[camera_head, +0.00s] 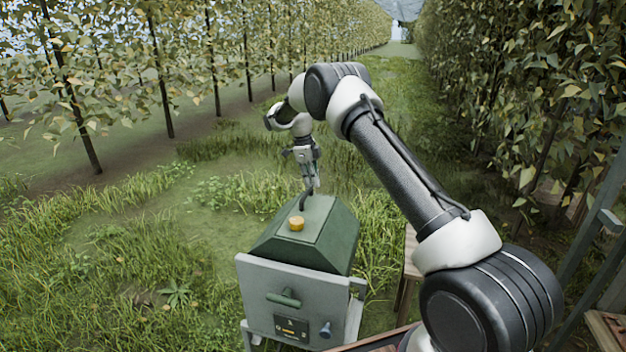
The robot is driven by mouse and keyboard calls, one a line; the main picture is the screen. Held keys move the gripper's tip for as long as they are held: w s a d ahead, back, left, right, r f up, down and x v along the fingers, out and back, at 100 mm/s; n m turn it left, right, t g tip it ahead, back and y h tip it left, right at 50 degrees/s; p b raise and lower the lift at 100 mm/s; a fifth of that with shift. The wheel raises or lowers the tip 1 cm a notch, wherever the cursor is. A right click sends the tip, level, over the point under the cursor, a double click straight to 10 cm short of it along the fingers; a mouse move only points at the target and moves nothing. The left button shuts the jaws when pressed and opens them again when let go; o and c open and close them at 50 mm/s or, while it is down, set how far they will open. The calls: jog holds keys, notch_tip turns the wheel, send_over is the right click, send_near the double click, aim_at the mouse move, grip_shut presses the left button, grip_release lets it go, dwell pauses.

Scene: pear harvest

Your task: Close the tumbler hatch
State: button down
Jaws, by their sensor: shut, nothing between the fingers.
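The tumbler is a dark green, many-sided drum (335,237) behind a grey front panel (255,290), in the lower middle of the head view. A small round orange-yellow piece (296,223) sits on its upper face; I cannot tell if it is a knob or a fruit. My gripper (309,189) points down at the far top edge of the drum, shut and empty. A dark curved piece (303,200) shows just below the fingers. I cannot tell if they touch it. The hatch's outline is not clear, so I cannot tell whether it is open or closed.
The front panel carries a green handle (284,298), a small dark display (291,328) and a blue knob (325,330). A wooden stand (408,265) is right of the tumbler, under my arm. Grass lies open to the left, with tree rows on both sides.

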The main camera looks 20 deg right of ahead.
jog(key=shift+w+a+f, duration=0.5)
jog(key=shift+a+f, duration=0.15)
jog(key=shift+f, duration=0.1)
